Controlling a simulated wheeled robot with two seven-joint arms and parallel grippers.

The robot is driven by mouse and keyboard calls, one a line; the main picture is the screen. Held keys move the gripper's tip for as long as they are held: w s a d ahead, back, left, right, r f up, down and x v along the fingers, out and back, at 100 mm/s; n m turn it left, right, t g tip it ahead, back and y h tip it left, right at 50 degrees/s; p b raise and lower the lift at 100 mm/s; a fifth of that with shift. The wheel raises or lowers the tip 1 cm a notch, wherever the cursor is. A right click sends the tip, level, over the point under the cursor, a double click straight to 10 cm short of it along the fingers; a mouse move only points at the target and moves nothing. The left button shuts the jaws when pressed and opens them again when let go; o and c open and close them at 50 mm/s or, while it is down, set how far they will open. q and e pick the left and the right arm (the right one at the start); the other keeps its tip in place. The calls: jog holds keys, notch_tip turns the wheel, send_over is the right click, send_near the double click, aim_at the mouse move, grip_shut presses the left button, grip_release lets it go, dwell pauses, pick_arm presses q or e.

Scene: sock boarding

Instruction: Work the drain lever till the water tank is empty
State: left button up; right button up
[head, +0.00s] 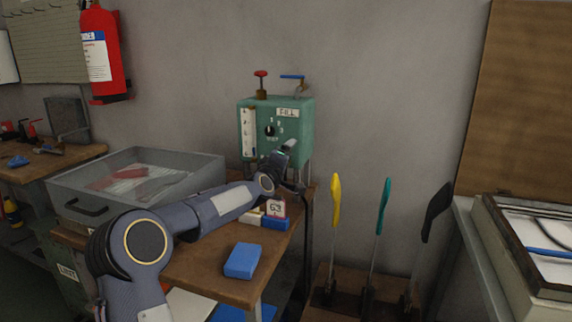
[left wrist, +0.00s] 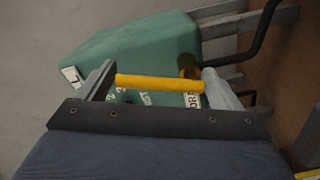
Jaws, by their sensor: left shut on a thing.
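The green water tank (head: 304,125) stands against the wall at the back of the wooden bench, and fills the middle of the left wrist view (left wrist: 135,45). A white gauge strip (head: 248,128) runs down its front left; the water level is too small to read. The drain lever's yellow handle (left wrist: 150,83) lies between my left gripper's fingers, beside a partly hidden drain label (left wrist: 192,100). My left gripper (head: 284,152) is shut on this handle at the tank's lower front. In the head view the handle is hidden. My right gripper is not in view.
A red valve knob (head: 261,74) and a blue lever (head: 292,77) are on top of the tank. A grey bin (head: 150,205) stands left on the bench; a blue block (head: 243,260) lies in front. Yellow, teal and black upright tools (head: 335,200) stand to the right.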

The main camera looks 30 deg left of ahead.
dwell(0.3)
pick_arm(q)
jog(key=o, duration=1.2)
jog(key=shift+s, duration=0.1)
jog(key=b+v, duration=0.2)
jog(key=v, duration=0.5)
jog(key=shift+s+d, duration=0.1)
jog(key=shift+s, duration=0.25)
